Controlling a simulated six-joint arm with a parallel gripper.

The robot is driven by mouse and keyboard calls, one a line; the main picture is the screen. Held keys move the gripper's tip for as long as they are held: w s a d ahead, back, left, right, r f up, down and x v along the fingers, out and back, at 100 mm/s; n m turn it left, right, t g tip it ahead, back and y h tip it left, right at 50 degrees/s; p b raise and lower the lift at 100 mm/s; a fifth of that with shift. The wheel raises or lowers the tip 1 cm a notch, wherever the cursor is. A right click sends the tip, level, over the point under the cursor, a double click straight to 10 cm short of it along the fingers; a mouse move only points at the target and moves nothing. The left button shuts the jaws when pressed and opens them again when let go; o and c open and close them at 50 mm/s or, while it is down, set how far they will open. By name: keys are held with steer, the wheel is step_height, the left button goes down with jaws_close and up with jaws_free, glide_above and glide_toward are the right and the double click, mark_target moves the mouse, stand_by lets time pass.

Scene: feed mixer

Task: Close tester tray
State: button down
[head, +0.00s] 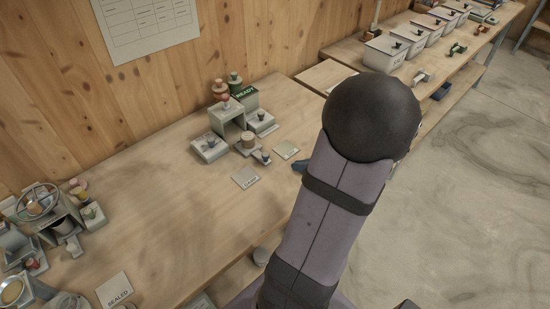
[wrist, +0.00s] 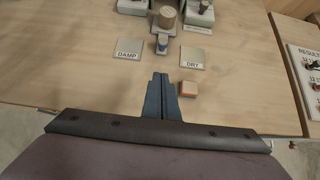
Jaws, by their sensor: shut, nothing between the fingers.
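The tester (head: 233,115) is a grey-green unit marked READY near the back wall. Its tray (head: 246,151) sticks out of its front with a tan round piece (head: 248,140) on it. A small dark-topped knob (head: 262,156) is at the tray's front end. In the wrist view the tan piece (wrist: 166,17) and the knob (wrist: 162,43) show at the top. My gripper (wrist: 160,78) is shut and empty, in front of the knob and apart from it. In the head view its blue tip (head: 299,166) shows beside my arm, which hides the rest.
A DAMP plate (wrist: 128,49) and a DRY plate (wrist: 193,58) flank the tray's front. A small orange-topped block (wrist: 188,90) sits just right of my fingers. Other devices (head: 60,225) crowd the bench's left end. Bare bench (head: 170,200) lies between.

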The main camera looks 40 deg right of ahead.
mark_target(251, 140)
steer(key=x, duration=0.8)
steer(key=shift+w+a+f, duration=0.1)
steer(key=shift+w+f, duration=0.05)
steer(key=shift+f, duration=0.05)
steer(key=w+p, duration=0.1)
steer(key=w, duration=0.2)
steer(key=shift+w+f+p, duration=0.1)
steer(key=shift+w+p, duration=0.2)
steer(key=shift+w, duration=0.4)
steer(key=shift+w, duration=0.15)
steer(key=w+b, duration=0.1)
steer(key=w, duration=0.9)
steer(key=shift+w+f+b, duration=0.1)
steer(key=shift+b, duration=0.25)
steer(key=shift+w, duration=0.15)
steer(key=shift+r, duration=0.25)
